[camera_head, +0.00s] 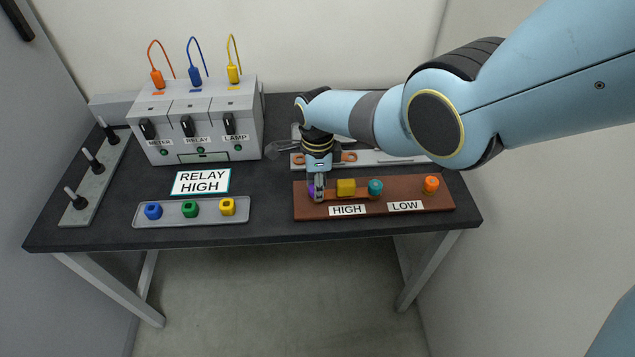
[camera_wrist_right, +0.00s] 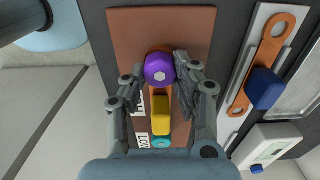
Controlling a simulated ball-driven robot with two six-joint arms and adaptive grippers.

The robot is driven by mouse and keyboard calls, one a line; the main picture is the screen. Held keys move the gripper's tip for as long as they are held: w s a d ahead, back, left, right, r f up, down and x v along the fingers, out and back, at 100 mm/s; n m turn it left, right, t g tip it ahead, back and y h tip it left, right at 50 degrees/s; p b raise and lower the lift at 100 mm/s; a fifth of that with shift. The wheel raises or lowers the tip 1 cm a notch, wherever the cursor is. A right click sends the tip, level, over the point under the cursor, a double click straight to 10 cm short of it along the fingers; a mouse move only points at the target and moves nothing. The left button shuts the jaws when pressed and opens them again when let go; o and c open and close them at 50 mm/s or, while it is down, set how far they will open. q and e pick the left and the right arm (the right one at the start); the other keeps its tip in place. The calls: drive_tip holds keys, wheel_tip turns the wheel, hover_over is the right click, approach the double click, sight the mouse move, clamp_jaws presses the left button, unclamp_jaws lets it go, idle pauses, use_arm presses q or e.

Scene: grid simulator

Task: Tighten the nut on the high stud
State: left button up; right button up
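The brown board (camera_head: 425,207) carries a HIGH label (camera_head: 347,210) and a LOW label (camera_head: 405,205). A purple nut (camera_wrist_right: 159,68) sits at the HIGH end on a copper-coloured link. In the head view the purple nut (camera_head: 311,188) is partly hidden by my right gripper (camera_head: 319,192). The right gripper points down, and its fingers lie close against both sides of the purple nut in the wrist view (camera_wrist_right: 160,70), with no clear gap. A yellow block (camera_head: 346,187) on the link and a teal nut (camera_head: 375,187) stand beside it. An orange nut (camera_head: 431,184) is near LOW. My left gripper is out of view.

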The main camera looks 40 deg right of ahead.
drive_tip(key=o, duration=0.5)
drive_tip(key=shift+r, duration=0.15)
